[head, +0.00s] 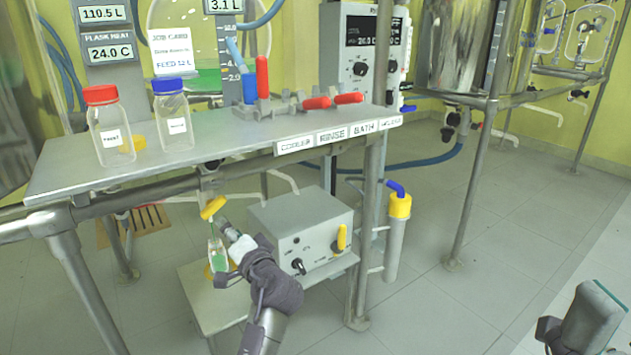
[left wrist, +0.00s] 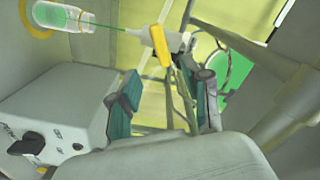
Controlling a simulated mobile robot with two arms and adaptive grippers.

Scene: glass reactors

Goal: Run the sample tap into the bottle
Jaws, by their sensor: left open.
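The sample tap with its yellow handle (head: 212,207) is under the front edge of the shelf. Its yellow handle (left wrist: 160,45) also shows in the left wrist view. A thin green stream (left wrist: 108,29) runs from the tap into the mouth of the clear bottle (head: 217,258), which holds green liquid. The bottle (left wrist: 62,16) is at the upper left of the left wrist view. My left gripper (head: 232,240) is open just beside the tap; its fingers (left wrist: 165,95) stand apart with the handle beyond them. My right gripper (head: 590,322) shows only partly at the lower right.
A grey box with knobs (head: 300,232) stands right of the bottle on a low stand (head: 215,318). Above is the grey shelf (head: 225,140) with a red-capped bottle (head: 110,130) and a blue-capped bottle (head: 174,118). Open floor (head: 450,300) lies to the right.

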